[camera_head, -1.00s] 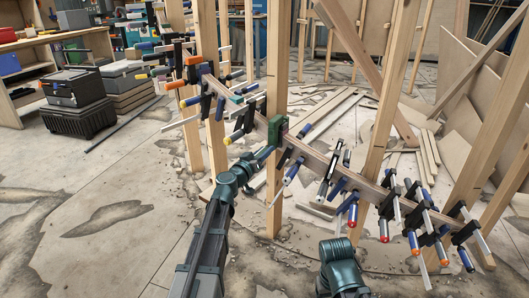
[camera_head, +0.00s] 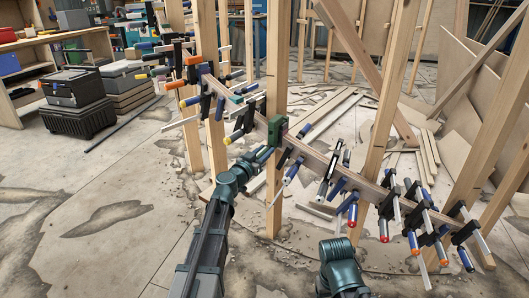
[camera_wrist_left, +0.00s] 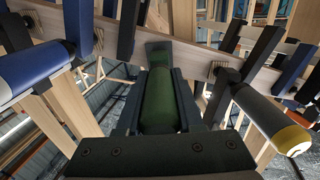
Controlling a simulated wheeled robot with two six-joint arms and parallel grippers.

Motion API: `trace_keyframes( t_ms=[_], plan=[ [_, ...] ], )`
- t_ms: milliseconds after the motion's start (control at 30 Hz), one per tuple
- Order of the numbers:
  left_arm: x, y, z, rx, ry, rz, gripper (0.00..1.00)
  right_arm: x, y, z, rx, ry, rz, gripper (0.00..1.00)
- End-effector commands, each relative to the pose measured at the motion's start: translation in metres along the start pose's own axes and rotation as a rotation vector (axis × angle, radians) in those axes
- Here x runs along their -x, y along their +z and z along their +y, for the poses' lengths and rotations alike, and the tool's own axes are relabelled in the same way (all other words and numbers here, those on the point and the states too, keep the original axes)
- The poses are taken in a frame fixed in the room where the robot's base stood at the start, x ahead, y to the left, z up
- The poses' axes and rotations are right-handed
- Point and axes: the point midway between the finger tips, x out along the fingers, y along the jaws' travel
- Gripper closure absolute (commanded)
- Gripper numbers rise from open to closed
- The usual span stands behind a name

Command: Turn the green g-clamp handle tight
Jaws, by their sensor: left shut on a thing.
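The green g-clamp (camera_head: 277,130) sits on the curved wooden stringer, at the upright post in the middle of the head view. Its green handle (camera_wrist_left: 160,103) points back towards my left wrist camera and lies between the two dark fingers. My left gripper (camera_head: 265,154) is shut on this handle; it also shows in the left wrist view (camera_wrist_left: 158,110). The handle's near end is hidden behind the gripper body. The head view does not show how tight the clamp is. Of my right arm only a link shows, at the bottom; its gripper is out of view.
Other clamps with blue, orange and red handles line the stringer (camera_head: 315,157) on both sides. In the left wrist view, a blue-handled clamp (camera_wrist_left: 35,70) is close at left and a black-and-yellow handle (camera_wrist_left: 272,120) close at right. Upright posts (camera_head: 275,75) stand nearby.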

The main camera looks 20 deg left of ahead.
Motion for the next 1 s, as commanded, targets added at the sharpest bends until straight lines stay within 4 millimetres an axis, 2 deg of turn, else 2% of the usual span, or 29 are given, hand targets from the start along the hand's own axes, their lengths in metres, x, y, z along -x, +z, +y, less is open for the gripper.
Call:
trace_keyframes(
  t_ms=[200,233,367,733,867,1000],
  plan=[
    [0.000,0.000,0.001,-0.001,0.002,-0.001,1.00,0.000,0.000,0.000,0.000,0.000,0.000,0.30],
    [0.000,0.000,0.001,-0.001,0.002,-0.001,0.59,0.000,0.000,0.000,0.000,0.000,0.000,0.30],
    [0.000,0.000,0.001,-0.001,0.001,0.000,0.36,0.000,0.000,0.000,0.000,0.000,0.000,0.30],
    [0.005,0.000,0.001,0.001,0.000,0.000,0.34,0.000,0.000,0.000,0.000,0.000,0.000,0.30],
    [0.023,0.000,0.001,0.001,-0.001,0.000,0.34,0.000,0.000,0.000,0.000,0.000,0.000,0.30],
    [0.055,0.000,0.002,0.001,-0.001,0.000,0.34,0.000,0.000,0.000,0.000,0.000,0.000,0.30]
  ],
)
